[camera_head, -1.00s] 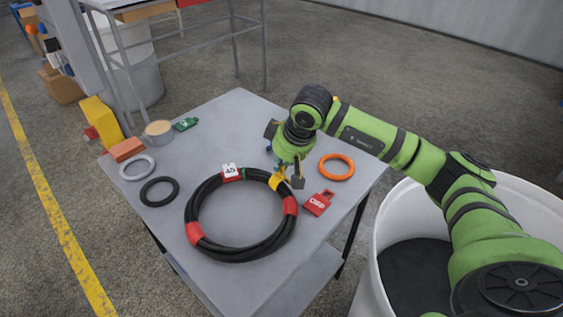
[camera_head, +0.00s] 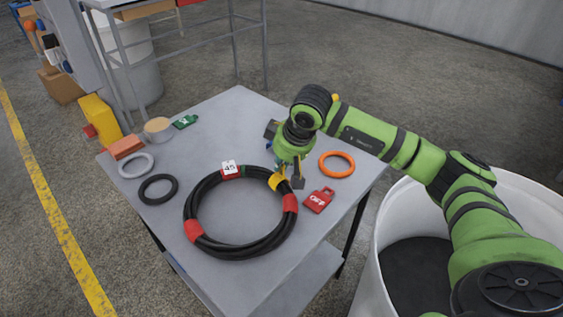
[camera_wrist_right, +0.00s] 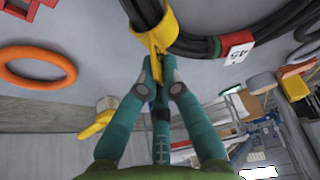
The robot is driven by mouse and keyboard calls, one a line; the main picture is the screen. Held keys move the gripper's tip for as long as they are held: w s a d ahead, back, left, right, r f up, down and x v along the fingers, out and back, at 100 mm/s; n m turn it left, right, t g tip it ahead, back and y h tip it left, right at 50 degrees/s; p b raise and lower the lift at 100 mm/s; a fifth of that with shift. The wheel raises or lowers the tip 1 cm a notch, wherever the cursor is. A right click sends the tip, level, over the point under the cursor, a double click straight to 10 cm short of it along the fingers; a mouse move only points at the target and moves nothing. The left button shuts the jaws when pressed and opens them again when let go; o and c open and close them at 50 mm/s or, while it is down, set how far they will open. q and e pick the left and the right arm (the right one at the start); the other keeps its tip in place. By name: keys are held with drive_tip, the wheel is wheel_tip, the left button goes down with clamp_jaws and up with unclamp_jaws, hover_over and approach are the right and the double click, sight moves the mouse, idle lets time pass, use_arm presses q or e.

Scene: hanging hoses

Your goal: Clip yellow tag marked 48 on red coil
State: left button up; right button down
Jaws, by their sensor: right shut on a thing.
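A black hose coil (camera_head: 189,213) with red bands lies on the grey table. A yellow tag (camera_head: 276,181) sits at the coil's far right side. In the wrist view the yellow tag (camera_wrist_right: 160,33) wraps around the hose; whether it is fully closed cannot be told. No number is readable on it. My right gripper (camera_head: 288,172) is shut on the tag's narrow lower part, as the wrist view shows where its fingertips (camera_wrist_right: 156,68) meet. A red and white tag (camera_head: 230,169), seemingly marked 45, is on the coil's far side. My left gripper is not in view.
A red tag (camera_head: 318,200) and an orange ring (camera_head: 337,164) lie right of the coil. A grey ring (camera_head: 136,165), a black ring (camera_head: 158,189), an orange block (camera_head: 125,148), a tape roll (camera_head: 158,130) and a green tag (camera_head: 185,122) lie left. A white bin (camera_head: 385,225) stands right.

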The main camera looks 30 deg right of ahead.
drive_tip(key=shift+d+f, duration=0.2)
drive_tip(key=shift+f, duration=0.15)
drive_tip(key=shift+s, duration=0.1)
drive_tip(key=c, duration=1.3)
unclamp_jaws()
drive_tip(key=shift+c, duration=0.2)
drive_tip(key=shift+d, duration=0.1)
